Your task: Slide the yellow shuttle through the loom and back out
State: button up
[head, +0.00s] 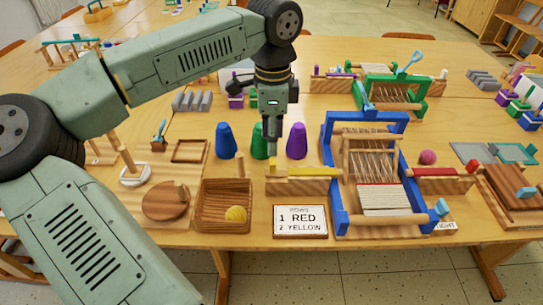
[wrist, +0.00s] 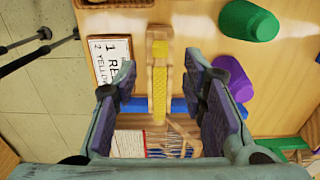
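The loom (head: 335,133) has a blue frame, pale warp threads, and white cloth topped by a red line. My gripper (head: 272,148) points down over the shuttle's left end. In the wrist view my gripper (wrist: 160,64) is open, its two fingers on either side of the yellow shuttle (wrist: 159,90), with gaps visible on both sides. A red shuttle (head: 436,171) lies on a block right of the loom.
A card (head: 300,221) reading "1 RED, 2 YELLOW" stands in front of the shuttle block. Blue (head: 226,141), green (head: 259,141) and purple (head: 297,141) cones stand behind. A wooden tray (head: 211,221) with a yellow ball is to the left. A green loom (head: 369,88) stands farther back.

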aim_at(273, 162)
notch_tip(273, 162, down, 8)
jog(key=shift+r+p, duration=0.1)
jog(key=shift+p, duration=0.7)
grip_shut()
dwell(0.3)
